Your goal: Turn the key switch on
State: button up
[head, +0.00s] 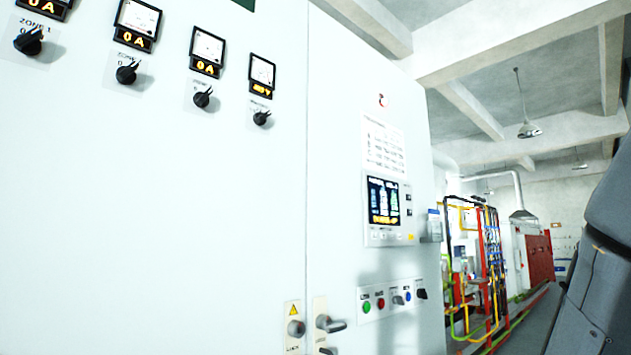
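A small switch panel (383,304) is on the right door of the pale cabinet, below a lit display. It carries a green button (366,307), a red button (380,303), a small grey metallic switch (398,300), a blue button (408,297) and a black knob (421,293). The grey one looks like the key switch, but it is too small to tell its position or whether a key is in it. A round grey knob (296,328) under a yellow warning triangle is at the lower middle. My gripper is out of view; part of my grey arm shows at the right edge.
Door handles (330,323) stick out near the bottom middle. Several black rotary knobs (126,73) sit under meters at the upper left. The display (384,202) is above the switch panel. Coloured pipework (475,265) stands beyond the cabinet; some floor shows to its right.

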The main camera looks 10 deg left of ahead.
aim_at(397, 298)
jog(key=k, duration=0.3)
jog(key=z, duration=0.65)
jog(key=i, duration=1.45)
jog(key=u, duration=0.55)
